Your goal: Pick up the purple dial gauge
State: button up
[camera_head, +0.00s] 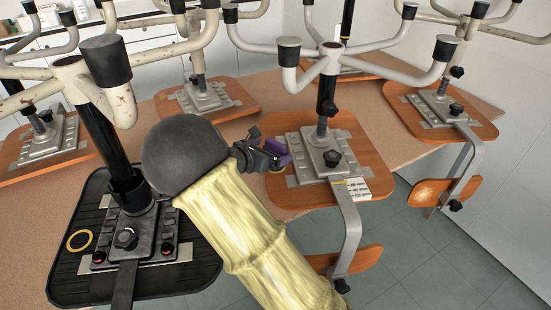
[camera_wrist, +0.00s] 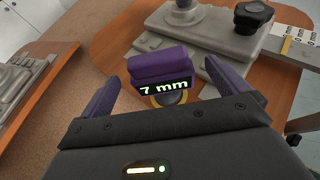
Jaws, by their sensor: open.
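The purple dial gauge (camera_wrist: 160,62) shows in the wrist view as a purple block with a black display reading "7 mm". A gold-rimmed round part shows just below the display. The gauge is over the orange wooden seat (camera_wrist: 245,105), beside a grey metal plate. My gripper (camera_wrist: 157,88) is open, with one purple finger on each side of the gauge's near end. I cannot tell whether either finger touches it. In the head view my gripper (camera_head: 262,155) is at the left edge of the middle seat (camera_head: 345,123); purple shows at its tip, where gauge and finger are hard to separate.
The grey plate (camera_head: 312,158) carries a post with branching arms above the seat. A black tray-like seat (camera_head: 70,285) with a yellow ring (camera_head: 79,240) is at left.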

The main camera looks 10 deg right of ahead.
jog(key=x, duration=0.5)
jog(key=shift+r+b, duration=0.1)
jog(key=shift+b, duration=0.2)
jog(key=c, duration=1.3)
notch_tip(320, 180, up, 10)
jog(key=p, duration=0.2)
